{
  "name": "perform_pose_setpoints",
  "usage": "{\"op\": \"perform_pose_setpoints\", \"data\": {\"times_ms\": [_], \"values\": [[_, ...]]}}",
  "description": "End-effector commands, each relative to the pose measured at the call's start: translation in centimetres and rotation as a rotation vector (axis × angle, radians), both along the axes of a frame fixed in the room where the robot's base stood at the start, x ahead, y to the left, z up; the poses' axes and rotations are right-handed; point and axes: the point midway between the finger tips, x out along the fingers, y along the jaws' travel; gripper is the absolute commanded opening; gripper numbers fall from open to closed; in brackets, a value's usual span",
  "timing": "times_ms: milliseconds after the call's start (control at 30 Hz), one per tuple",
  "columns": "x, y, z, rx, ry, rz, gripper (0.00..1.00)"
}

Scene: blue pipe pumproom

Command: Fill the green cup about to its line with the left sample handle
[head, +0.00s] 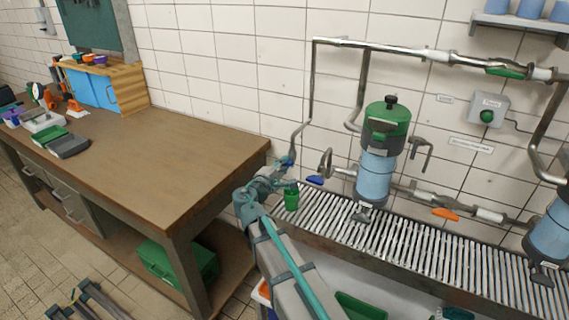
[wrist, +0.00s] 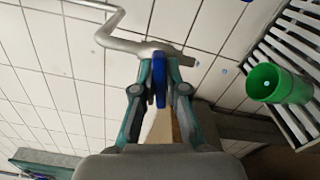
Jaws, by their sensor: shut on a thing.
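My gripper (head: 284,170) is at the end of the left pipe, above and just left of the green cup (head: 291,199). In the wrist view my gripper (wrist: 158,88) is shut on a blue handle (wrist: 159,78) at the metal spout (wrist: 150,49). The handle shows only as a small blue patch in the head view (head: 287,161). The green cup (wrist: 276,84) stands on the slatted grate, apart from my gripper. Small pale blue dots, perhaps water drops, show between the spout and the cup. The cup's line and fill level cannot be made out.
The slatted grate (head: 426,250) runs to the right below a blue and green filter housing (head: 377,160). Another blue handle (head: 314,180) and an orange handle (head: 445,213) sit on the lower pipe. A wooden workbench (head: 150,150) stands left.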

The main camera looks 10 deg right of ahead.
Motion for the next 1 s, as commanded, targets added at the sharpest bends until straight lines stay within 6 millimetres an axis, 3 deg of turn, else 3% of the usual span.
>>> {"op": "perform_pose_setpoints", "data": {"times_ms": [500, 1000], "values": [[-0.02, 0.00, 0.10, -0.266, 0.209, 0.000, 0.00], [-0.03, -0.01, -0.02, -0.312, 0.245, 0.000, 0.00]]}}
